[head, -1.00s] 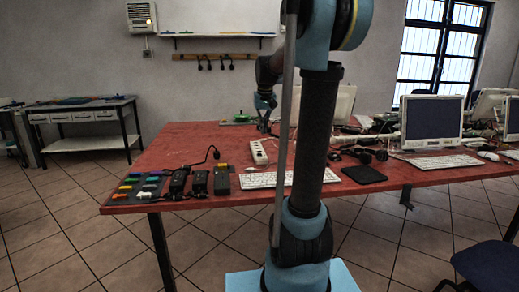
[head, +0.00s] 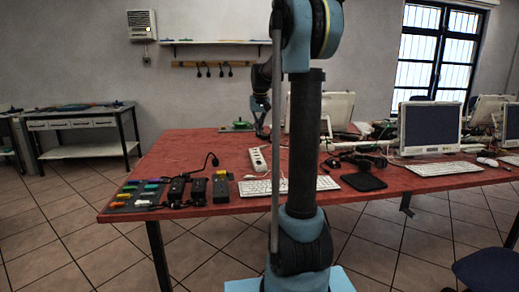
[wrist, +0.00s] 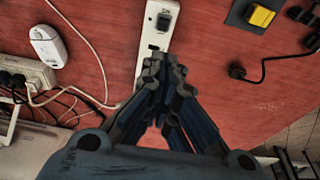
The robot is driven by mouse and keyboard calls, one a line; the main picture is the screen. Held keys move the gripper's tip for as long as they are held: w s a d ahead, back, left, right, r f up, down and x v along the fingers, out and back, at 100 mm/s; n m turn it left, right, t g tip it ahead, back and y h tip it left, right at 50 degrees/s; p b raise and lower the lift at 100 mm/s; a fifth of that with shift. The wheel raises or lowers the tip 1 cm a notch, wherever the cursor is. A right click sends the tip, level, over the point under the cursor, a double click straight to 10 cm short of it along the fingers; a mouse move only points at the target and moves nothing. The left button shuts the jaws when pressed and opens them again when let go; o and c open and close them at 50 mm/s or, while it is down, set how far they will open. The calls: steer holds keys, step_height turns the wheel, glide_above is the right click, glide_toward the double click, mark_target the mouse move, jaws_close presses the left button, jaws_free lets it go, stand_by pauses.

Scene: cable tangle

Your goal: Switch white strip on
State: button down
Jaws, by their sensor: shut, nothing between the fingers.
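The white strip (head: 258,160) lies on the red table, left of my arm's column in the head view. In the wrist view the white strip (wrist: 157,32) runs from the top edge down to my fingertips, with a dark switch-like part (wrist: 164,21) near its upper end. My gripper (wrist: 163,66) is shut and empty, its tips over the lower visible part of the strip. I cannot tell whether they touch it. The fingers hide the strip beyond. In the head view my gripper (head: 261,134) is just behind the strip.
A white mouse (wrist: 47,45), a cream socket block (wrist: 25,76) and loose cables lie left in the wrist view. A black device with a yellow part (wrist: 262,16) and a black plug (wrist: 238,70) lie right. A keyboard (head: 257,188) lies in front of the strip.

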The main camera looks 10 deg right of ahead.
glide_toward(259, 161)
steer(key=w+f, duration=0.2)
steer(key=f, duration=0.1)
steer(key=w+f, duration=0.1)
steer(key=f, duration=0.1)
steer(key=shift+w, duration=0.4)
steer(key=shift+s+f, duration=0.1)
steer(key=shift+f, duration=0.55)
